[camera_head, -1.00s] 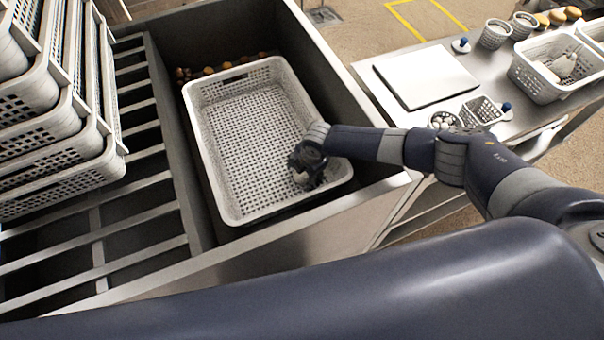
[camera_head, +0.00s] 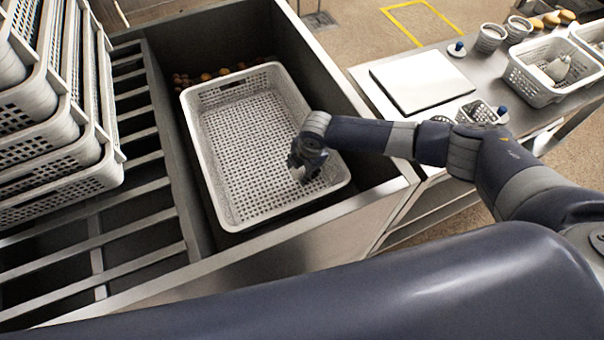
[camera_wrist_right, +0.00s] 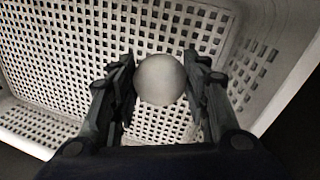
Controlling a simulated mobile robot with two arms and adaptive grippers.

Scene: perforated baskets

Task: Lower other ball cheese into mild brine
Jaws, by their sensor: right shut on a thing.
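My right gripper (camera_head: 306,160) is over the right part of the white perforated basket (camera_head: 214,201), pointing down. In the right wrist view, the gripper (camera_wrist_right: 160,85) has its dark fingers on both sides of a pale, smooth ball cheese (camera_wrist_right: 161,80), with the basket floor behind it. The ball is mostly hidden by the gripper in the head view. Whether it touches the basket floor is unclear. The basket stands in a deep dark steel tank (camera_head: 232,38). I cannot make out a liquid surface. My left gripper is not in view.
Stacked baskets (camera_head: 60,180) stand on slatted bars at left. Brown round items (camera_head: 190,79) lie behind the basket. The tank's right wall is close to my right arm. A side table at right holds a white board (camera_head: 425,80), small molds (camera_head: 478,112) and another basket (camera_head: 540,87).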

